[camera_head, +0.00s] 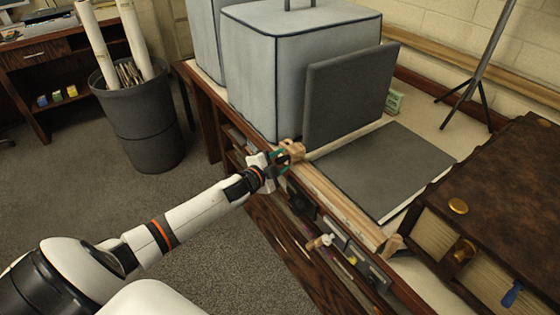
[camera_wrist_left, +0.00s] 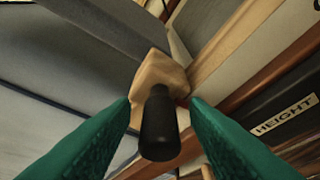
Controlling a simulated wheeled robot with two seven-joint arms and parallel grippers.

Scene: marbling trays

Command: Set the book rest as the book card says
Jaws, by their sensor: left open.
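The book rest has a wooden rail (camera_head: 338,196) along the table front, a flat grey board (camera_head: 385,165) and an upright grey panel (camera_head: 350,92). A wooden block (camera_head: 292,149) with a black peg sits at the rail's far end; the peg (camera_wrist_left: 158,128) shows in the left wrist view. My left gripper (camera_head: 279,163) is open at this block, its teal fingers (camera_wrist_left: 160,105) on either side of the peg with gaps visible. A black plate labelled HEIGHT (camera_wrist_left: 284,117) lies to the right. I cannot pick out the book card for certain. My right gripper is out of view.
A large grey padded block (camera_head: 272,75) stands behind the panel. A thick brown book (camera_head: 500,190) with brass fittings fills the right. Knobs (camera_head: 320,241) and plates line the table front. A grey bin (camera_head: 140,120) with rolls stands on the floor at left.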

